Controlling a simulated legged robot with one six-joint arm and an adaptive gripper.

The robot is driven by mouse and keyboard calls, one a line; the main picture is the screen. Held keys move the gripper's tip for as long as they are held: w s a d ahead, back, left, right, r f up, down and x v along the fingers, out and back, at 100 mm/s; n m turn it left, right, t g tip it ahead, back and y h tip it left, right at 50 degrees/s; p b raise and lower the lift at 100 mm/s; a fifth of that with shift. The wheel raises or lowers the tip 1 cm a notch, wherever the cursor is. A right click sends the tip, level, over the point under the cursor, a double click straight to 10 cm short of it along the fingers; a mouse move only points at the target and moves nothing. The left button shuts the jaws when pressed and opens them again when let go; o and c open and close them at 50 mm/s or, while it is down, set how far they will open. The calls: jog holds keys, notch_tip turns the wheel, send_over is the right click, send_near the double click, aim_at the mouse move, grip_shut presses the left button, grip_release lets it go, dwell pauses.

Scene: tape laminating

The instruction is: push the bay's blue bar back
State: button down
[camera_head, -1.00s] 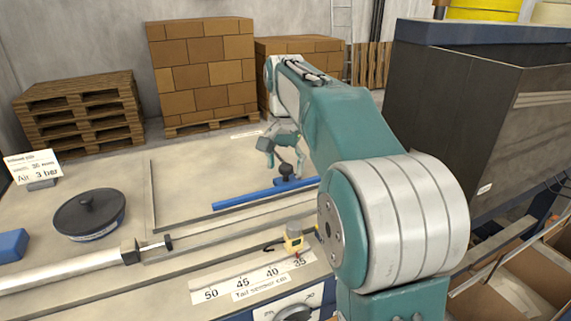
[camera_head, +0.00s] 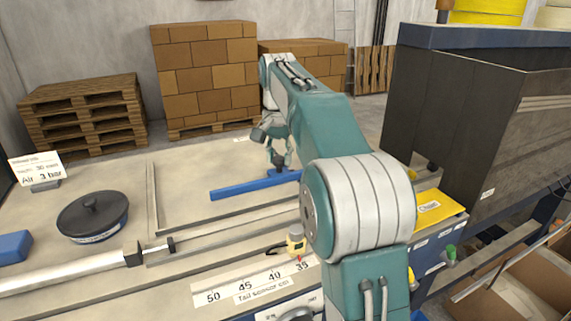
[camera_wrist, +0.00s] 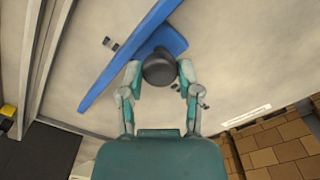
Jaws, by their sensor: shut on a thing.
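The blue bar (camera_head: 240,188) lies across the beige bay surface, behind the near metal rail, with a clear strip between them. It also shows in the wrist view as a long blue strip (camera_wrist: 112,73) running diagonally. A dark round knob (camera_head: 279,160) stands on a blue foot at the bar's far side; in the wrist view the knob (camera_wrist: 159,68) is between the fingertips. My gripper (camera_head: 272,156) is shut on this knob, one finger on each side of it in the wrist view (camera_wrist: 159,75). My arm hides the bar's right end in the head view.
A metal rail (camera_head: 152,190) edges the bay at left; a near rail (camera_head: 225,220) runs along its front. Surface behind the bar is clear.

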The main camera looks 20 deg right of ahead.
jog(key=shift+w+f, duration=0.15)
jog(key=shift+w, duration=3.05)
jog(key=shift+c, duration=1.5)
grip_release()
jog(key=shift+f, duration=0.1)
jog(key=shift+s+r, duration=0.1)
jog(key=shift+r, duration=0.1)
